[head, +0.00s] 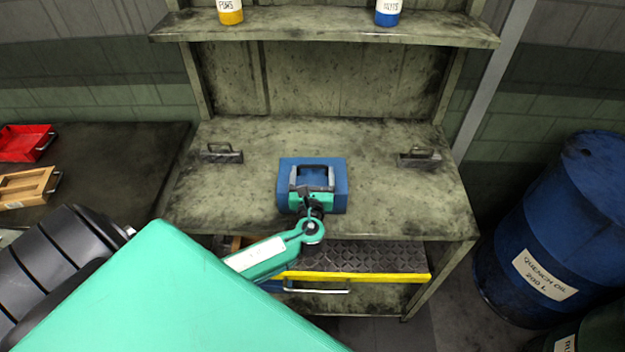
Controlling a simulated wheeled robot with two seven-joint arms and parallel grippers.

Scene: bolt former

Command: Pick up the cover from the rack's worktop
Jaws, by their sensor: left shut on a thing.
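The cover (340,188) is a blue block with a grey handle on top. It is at the front middle of the rack's worktop (400,205). My left gripper (312,187), on the green arm, reaches in from the lower left and is shut on the cover at its handle. The fingertips are small and partly merge with the handle. I cannot tell whether the cover rests on the worktop or is slightly raised. My right gripper is not in view.
Two dark metal handled pieces (221,153) (419,158) sit left and right on the worktop. A shelf (310,29) above holds a yellow and a blue container. A blue drum (560,230) stands right; a red tray (25,143) lies left.

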